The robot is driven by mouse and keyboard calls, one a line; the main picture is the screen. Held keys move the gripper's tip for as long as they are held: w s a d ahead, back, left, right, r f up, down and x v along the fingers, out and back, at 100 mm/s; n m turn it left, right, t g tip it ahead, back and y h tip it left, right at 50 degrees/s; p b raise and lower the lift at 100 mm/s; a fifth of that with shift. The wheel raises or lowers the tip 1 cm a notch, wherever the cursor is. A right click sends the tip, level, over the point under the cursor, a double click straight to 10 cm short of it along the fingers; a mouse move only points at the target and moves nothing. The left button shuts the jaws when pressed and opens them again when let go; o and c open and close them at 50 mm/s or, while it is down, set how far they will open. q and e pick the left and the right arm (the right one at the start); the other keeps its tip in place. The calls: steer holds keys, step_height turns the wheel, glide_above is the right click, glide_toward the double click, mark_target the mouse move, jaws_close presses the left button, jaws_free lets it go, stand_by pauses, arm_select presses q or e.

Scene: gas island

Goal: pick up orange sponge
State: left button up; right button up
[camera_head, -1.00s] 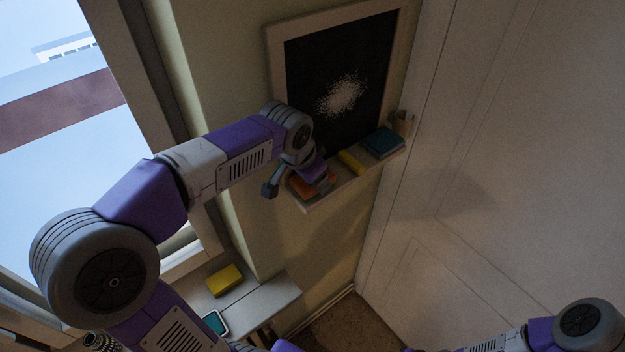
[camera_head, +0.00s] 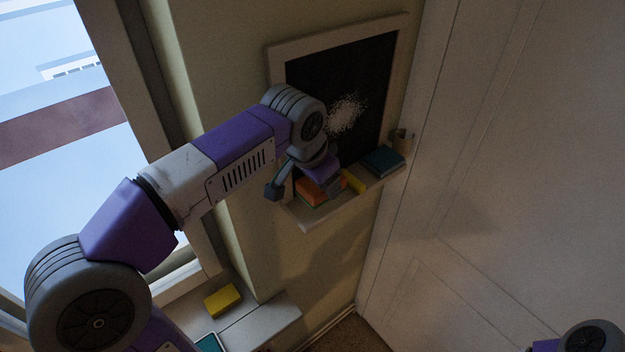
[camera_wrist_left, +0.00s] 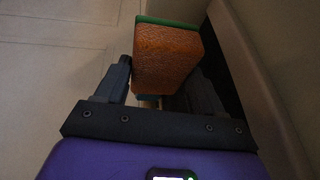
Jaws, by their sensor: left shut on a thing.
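The orange sponge (camera_head: 311,192) has a green layer along one face. In the left wrist view the sponge (camera_wrist_left: 167,60) stands between the two dark fingers of my left gripper (camera_wrist_left: 160,75). In the head view my left gripper (camera_head: 328,184) is shut on it and holds it just above the left end of the chalkboard ledge (camera_head: 338,211). My wrist hides part of the grip. My right gripper is out of view; only part of that arm shows at the bottom right.
A yellow block (camera_head: 354,181) and a dark blue block (camera_head: 384,161) lie on the ledge, with a small holder (camera_head: 402,139) at its right end. The chalkboard (camera_head: 375,80) is behind. A yellow sponge (camera_head: 222,299) lies on the lower sill. A white door (camera_head: 520,150) is at right.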

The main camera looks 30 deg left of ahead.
arm_select(q)
steer(key=s+d+b, duration=0.1)
steer(key=s+d, duration=0.2)
steer(key=d, duration=0.5)
steer(key=s+d+b, duration=0.1)
steer(key=s+d, duration=0.2)
steer(key=d, duration=0.5)
steer(key=shift+s, duration=0.35)
